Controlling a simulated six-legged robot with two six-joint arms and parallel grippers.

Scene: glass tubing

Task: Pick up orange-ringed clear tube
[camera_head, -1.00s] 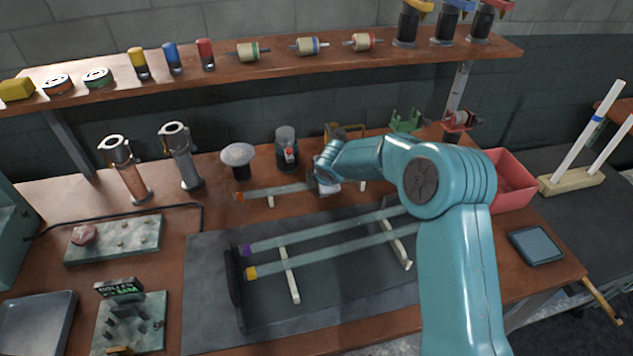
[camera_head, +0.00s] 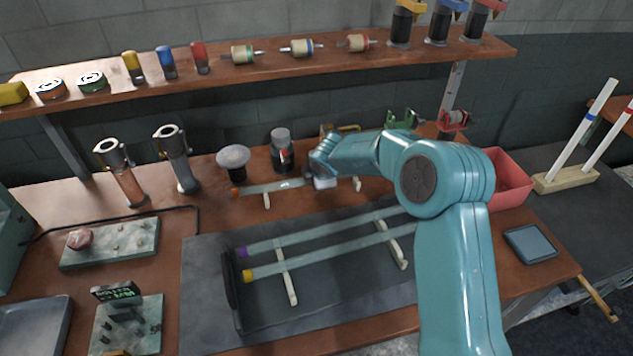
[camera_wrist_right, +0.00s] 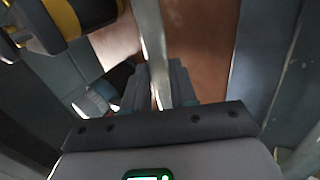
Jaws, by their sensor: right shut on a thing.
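The orange-ringed clear tube (camera_head: 270,188) lies lengthwise behind the dark mat, its orange ring (camera_head: 235,191) at the left end. My right gripper (camera_head: 322,178) is around the tube toward its right part, shut on it. In the right wrist view the pale tube (camera_wrist_right: 153,35) runs down between the two fingers (camera_wrist_right: 161,88). The tube appears slightly above its small cream supports (camera_head: 266,201), though the gap is hard to judge. The gripper and forearm hide part of its right side. My left gripper is not in view.
Purple-ringed (camera_head: 300,241) and yellow-ringed tubes (camera_head: 320,257) lie on supports over the dark mat (camera_head: 210,260) in front. A domed black stand (camera_head: 233,158) and a dark cylinder (camera_head: 282,150) stand close behind. A red bin (camera_head: 510,185) is at right; a shelf (camera_head: 300,66) is above.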

